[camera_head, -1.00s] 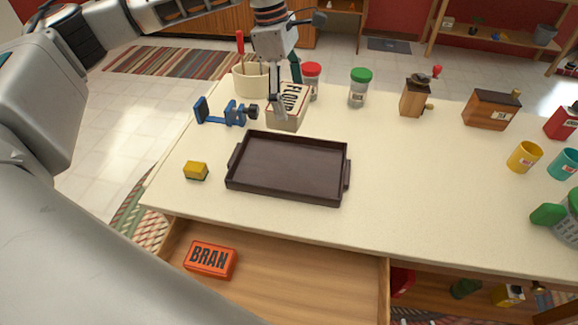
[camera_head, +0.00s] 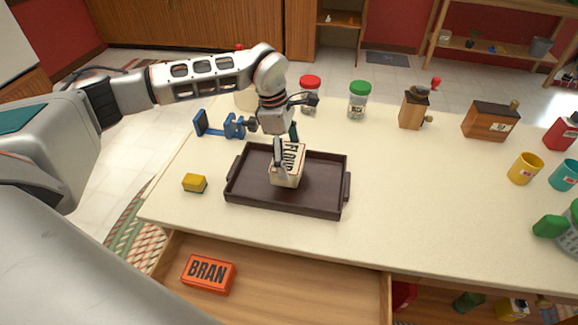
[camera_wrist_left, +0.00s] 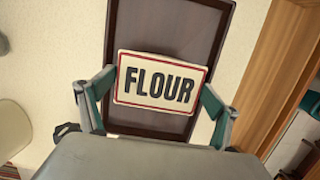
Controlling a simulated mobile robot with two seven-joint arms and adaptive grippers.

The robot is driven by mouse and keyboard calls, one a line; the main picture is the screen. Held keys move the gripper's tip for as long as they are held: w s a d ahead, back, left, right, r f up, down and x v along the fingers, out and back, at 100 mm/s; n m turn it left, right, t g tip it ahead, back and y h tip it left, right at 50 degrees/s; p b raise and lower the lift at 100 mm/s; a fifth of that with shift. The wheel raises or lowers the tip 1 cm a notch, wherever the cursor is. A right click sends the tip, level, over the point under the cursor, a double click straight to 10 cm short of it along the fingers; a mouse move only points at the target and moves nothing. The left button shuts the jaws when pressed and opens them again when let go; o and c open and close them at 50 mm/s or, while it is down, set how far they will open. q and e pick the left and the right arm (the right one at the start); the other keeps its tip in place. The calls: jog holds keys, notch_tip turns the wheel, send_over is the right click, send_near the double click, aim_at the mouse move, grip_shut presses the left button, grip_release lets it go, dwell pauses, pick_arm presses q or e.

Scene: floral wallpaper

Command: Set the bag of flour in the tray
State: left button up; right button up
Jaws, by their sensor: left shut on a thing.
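The bag of flour (camera_head: 287,168) is a cream block with a red-edged FLOUR label. In the head view it is over the middle of the dark brown tray (camera_head: 318,205); whether its base touches the tray floor I cannot tell. My left gripper (camera_head: 286,150) comes from above and is shut on the bag. In the left wrist view the label of the bag (camera_wrist_left: 158,82) faces the camera between the two fingers, with the tray (camera_wrist_left: 165,25) behind it. My right gripper is not in view.
A yellow block (camera_head: 194,183) lies left of the tray, and a blue clamp (camera_head: 222,125) behind it. Jars with red (camera_head: 310,90) and green lids (camera_head: 359,98) stand farther back. An open drawer holds a BRAN box (camera_head: 208,273).

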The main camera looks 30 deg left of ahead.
pick_arm(q)
jog(key=shift+a+x, duration=0.2)
jog(key=shift+x, duration=0.8)
jog(key=shift+a+x, duration=0.2)
jog(key=shift+x, duration=0.8)
jog(key=shift+s+f, duration=0.1)
jog(key=shift+f, duration=0.05)
jog(key=o, duration=0.5)
jog(key=shift+f, duration=0.15)
jog(key=v, duration=1.2)
jog(key=shift+s+d, duration=0.1)
